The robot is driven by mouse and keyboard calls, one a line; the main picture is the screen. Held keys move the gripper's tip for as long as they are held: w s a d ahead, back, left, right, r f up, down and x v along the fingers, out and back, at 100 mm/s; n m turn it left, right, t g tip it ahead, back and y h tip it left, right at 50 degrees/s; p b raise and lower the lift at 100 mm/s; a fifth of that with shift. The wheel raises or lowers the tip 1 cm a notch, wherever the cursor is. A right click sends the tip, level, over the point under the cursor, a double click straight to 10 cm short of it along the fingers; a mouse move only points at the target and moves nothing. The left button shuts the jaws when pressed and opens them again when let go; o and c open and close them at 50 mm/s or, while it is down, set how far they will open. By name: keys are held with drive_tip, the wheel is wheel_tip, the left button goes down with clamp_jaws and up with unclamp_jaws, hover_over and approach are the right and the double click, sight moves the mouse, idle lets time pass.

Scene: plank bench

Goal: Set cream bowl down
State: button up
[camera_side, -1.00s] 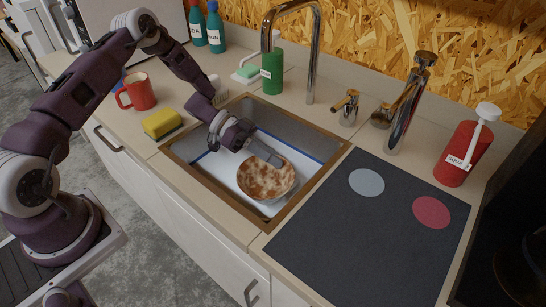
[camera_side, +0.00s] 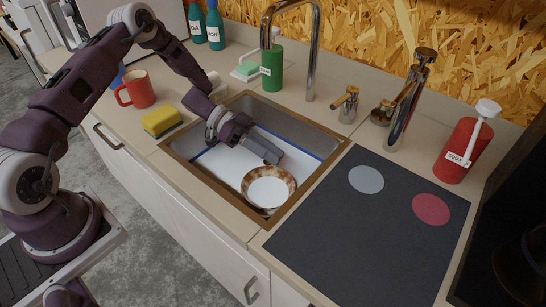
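The cream bowl (camera_side: 267,190) sits in the near right part of the sink (camera_side: 215,175). It shows a pale round middle ringed by a brown-mottled band. I cannot tell whether the pale middle is its inside or its base. My gripper (camera_side: 272,156) is low inside the sink, above and behind the bowl in the picture. A gap shows between the fingers and the bowl, so the gripper does not hold it. The fingers are seen from the side, and their opening is unclear.
A tall faucet (camera_side: 316,50) rises behind the sink. A yellow sponge (camera_side: 162,121) and red mug (camera_side: 138,90) stand left. A dark mat (camera_side: 370,245) with grey (camera_side: 366,180) and red (camera_side: 431,209) discs lies right. A red bottle (camera_side: 463,150) stands beyond it.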

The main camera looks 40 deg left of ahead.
drive_tip(key=w+a+r+n+t+y, duration=0.1)
drive_tip(key=w+a+r+t+y, duration=0.15)
drive_tip(key=r, duration=0.45)
drive_tip(key=w+a+r+n+t+y, duration=0.1)
drive_tip(key=w+a+r+t+y, duration=0.15)
drive_tip(key=r, duration=0.35)
drive_tip(key=w+a+r+n+t+y, duration=0.1)
drive_tip(key=w+r+t+y, duration=0.2)
drive_tip(key=r, duration=0.4)
drive_tip(key=s+a+r+n+t+y, duration=0.1)
drive_tip(key=s+a+r+n+y, duration=0.2)
drive_tip(key=r, duration=0.5)
drive_tip(key=s+a+r+n+g+y, duration=0.1)
drive_tip(key=s+r+n+y, duration=0.15)
drive_tip(key=s, duration=0.45)
drive_tip(key=s+a+r+n+g+y, duration=0.1)
drive_tip(key=s+a+y, duration=0.15)
drive_tip(key=s, duration=0.35)
drive_tip(key=s+d+f+g+h, duration=0.1)
drive_tip(key=s+d, duration=0.3)
drive_tip(key=s, duration=0.6)
drive_tip(key=s+d+f+g+h, duration=0.1)
drive_tip(key=s+d+f+g, duration=0.2)
drive_tip(key=s, duration=0.7)
drive_tip(key=shift+s+d+f+h, duration=0.3)
drive_tip(key=shift+s+d+f, duration=0.1)
drive_tip(key=shift+d, duration=0.15)
